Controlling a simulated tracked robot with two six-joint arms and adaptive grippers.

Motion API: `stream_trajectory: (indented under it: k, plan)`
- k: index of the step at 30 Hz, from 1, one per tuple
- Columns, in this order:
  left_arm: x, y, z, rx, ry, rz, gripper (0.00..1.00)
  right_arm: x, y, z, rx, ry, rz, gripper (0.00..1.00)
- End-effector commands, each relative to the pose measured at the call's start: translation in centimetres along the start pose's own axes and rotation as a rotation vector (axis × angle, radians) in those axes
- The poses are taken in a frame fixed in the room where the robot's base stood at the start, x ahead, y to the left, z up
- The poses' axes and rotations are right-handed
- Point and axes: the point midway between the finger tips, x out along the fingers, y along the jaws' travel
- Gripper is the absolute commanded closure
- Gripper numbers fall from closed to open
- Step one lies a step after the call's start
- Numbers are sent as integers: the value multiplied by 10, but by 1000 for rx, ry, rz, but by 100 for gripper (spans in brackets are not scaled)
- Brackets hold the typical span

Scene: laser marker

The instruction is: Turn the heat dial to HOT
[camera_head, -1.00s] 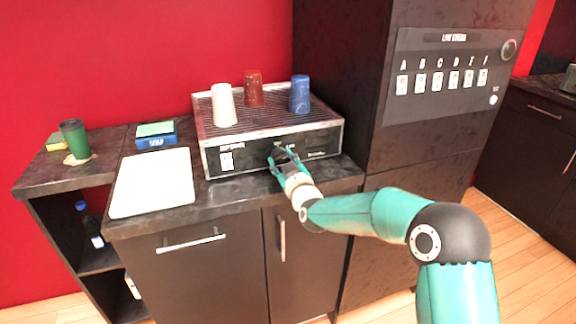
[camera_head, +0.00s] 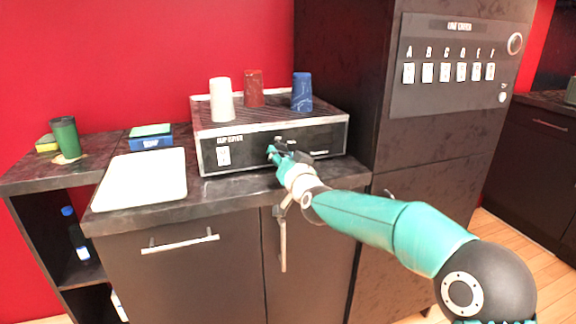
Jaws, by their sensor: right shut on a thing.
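The cup dryer (camera_head: 255,151) is a dark box with a ribbed top on the counter. A switch plate (camera_head: 223,156) is on the left of its front panel. My right gripper (camera_head: 275,151) is at the middle of this panel, shut on the heat dial. The dial is mostly hidden behind the fingers, so I cannot read its setting. A small label shows just above the gripper. My left gripper is not in view.
A white cup (camera_head: 221,100), a red cup (camera_head: 253,89) and a blue cup (camera_head: 302,92) stand upside down on the dryer. A white tray (camera_head: 142,180), a blue box (camera_head: 150,142) and a green cup (camera_head: 66,138) are to the left. A tall cabinet (camera_head: 345,80) stands right.

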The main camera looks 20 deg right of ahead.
Motion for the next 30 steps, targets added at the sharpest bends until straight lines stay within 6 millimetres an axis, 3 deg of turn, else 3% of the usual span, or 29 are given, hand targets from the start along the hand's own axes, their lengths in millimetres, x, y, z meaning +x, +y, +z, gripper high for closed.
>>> stream_trajectory:
  k: [21,22,26,30]
  plan:
    - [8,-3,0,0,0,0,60,0,1,-9,88,18,2,93]
    - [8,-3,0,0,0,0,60,0,1,-9,88,18,2,54]
    - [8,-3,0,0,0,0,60,0,1,-6,87,13,2,33]
    - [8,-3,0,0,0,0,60,0,2,-4,87,9,2,33]
